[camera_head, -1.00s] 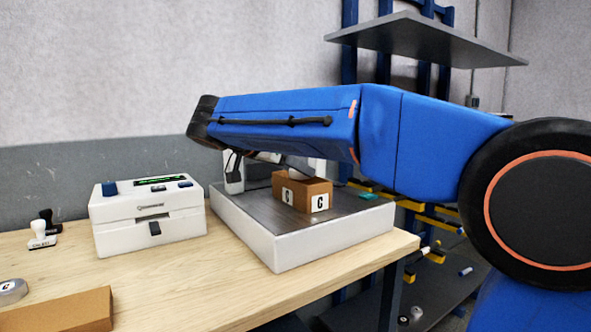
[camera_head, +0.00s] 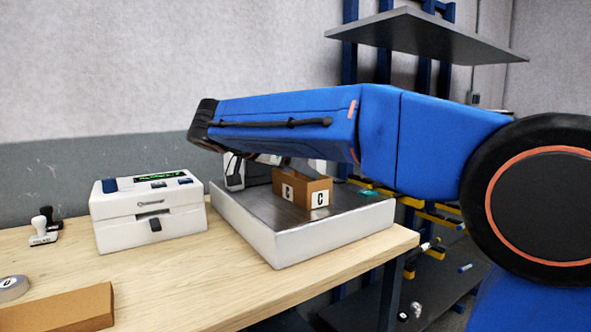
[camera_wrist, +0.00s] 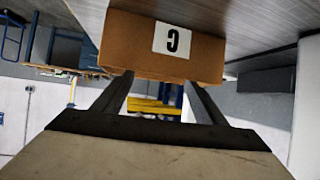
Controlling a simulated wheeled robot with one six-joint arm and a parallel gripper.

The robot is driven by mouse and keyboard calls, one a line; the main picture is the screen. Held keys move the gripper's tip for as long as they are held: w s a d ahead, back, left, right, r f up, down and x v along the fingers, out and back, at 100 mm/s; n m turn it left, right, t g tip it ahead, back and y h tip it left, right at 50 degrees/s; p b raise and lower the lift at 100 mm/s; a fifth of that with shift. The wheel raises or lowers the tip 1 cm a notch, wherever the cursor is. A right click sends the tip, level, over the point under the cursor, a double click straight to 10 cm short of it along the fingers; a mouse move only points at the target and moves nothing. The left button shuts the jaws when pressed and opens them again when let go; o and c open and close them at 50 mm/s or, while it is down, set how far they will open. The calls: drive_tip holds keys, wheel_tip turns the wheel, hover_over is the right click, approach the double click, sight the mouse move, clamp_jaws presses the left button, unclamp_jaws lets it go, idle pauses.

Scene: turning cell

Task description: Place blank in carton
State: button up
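The carton (camera_head: 307,187) is a small brown box with white letter labels. It stands on the grey-topped white platform (camera_head: 300,248) on the bench. It also shows close up in the wrist view (camera_wrist: 200,57), upside down with a "C" label. My gripper (camera_wrist: 158,80) has its two dark fingers apart at the carton's upper edge. The carton's wall seems to cover the fingertips. I cannot see the blank, and I cannot tell whether anything is between the hidden tips.
A white device with a green display (camera_head: 150,212) stands left of the platform. Stamps (camera_head: 43,230), a tape roll (camera_head: 13,288) and a brown box (camera_head: 60,310) are further left. A grey shelf (camera_head: 425,40) hangs at the upper right.

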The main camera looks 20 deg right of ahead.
drive_tip(key=shift+r, duration=0.6)
drive_tip(key=v, duration=1.2)
